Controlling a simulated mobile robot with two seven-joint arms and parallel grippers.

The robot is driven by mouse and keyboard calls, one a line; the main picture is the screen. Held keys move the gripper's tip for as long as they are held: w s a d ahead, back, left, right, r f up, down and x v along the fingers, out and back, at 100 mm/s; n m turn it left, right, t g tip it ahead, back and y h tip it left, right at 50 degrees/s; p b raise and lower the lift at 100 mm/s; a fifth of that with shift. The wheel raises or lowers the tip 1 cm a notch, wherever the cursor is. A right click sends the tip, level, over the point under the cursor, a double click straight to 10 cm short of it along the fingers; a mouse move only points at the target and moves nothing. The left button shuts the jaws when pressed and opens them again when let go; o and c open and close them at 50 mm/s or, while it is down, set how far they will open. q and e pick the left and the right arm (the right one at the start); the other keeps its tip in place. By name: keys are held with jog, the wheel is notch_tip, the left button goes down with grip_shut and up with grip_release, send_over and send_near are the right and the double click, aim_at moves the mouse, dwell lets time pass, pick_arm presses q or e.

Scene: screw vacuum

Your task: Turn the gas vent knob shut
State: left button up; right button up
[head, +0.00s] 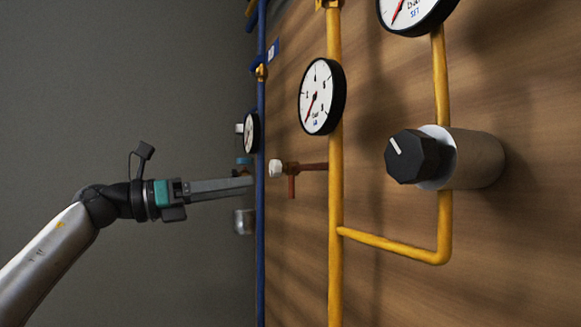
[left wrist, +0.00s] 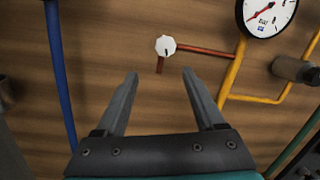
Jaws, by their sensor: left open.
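A small white faceted knob (head: 275,168) sits at the end of a short red-brown pipe (head: 313,167) that branches off the yellow pipe; I take it for the gas vent knob. In the left wrist view the white knob (left wrist: 165,46) shows a small dark mark, and the red-brown pipe (left wrist: 205,51) runs right from it. My left gripper (head: 250,182) is open and empty, its fingers pointing at the wooden panel. In the left wrist view the gripper (left wrist: 160,74) has its fingers apart, with the knob beyond the tips and not between them. My right gripper is not in view.
A blue pipe (head: 261,230) runs vertically left of the knob, and a yellow pipe (head: 336,200) runs right of it. A large black knob (head: 406,157) on a grey cylinder and several gauges, one a pressure gauge (head: 322,97), stick out from the wooden panel (head: 390,285).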

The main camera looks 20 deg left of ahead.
aim_at(291, 170)
pick_arm(q)
jog(key=s+a+r+m+y, duration=0.1)
jog(key=s+a+r+m, duration=0.1)
jog(key=s+r, duration=0.15)
jog(key=shift+g, duration=0.3)
jog(key=p+x, duration=0.5)
jog(key=x, duration=0.8)
jog(key=shift+w+f+p, duration=0.2)
jog(key=shift+p, duration=0.1)
jog(key=shift+w+d+f, duration=0.1)
jog(key=shift+w+d, duration=0.35)
jog(key=shift+w, duration=0.05)
jog(key=shift+c, duration=0.3)
grip_shut()
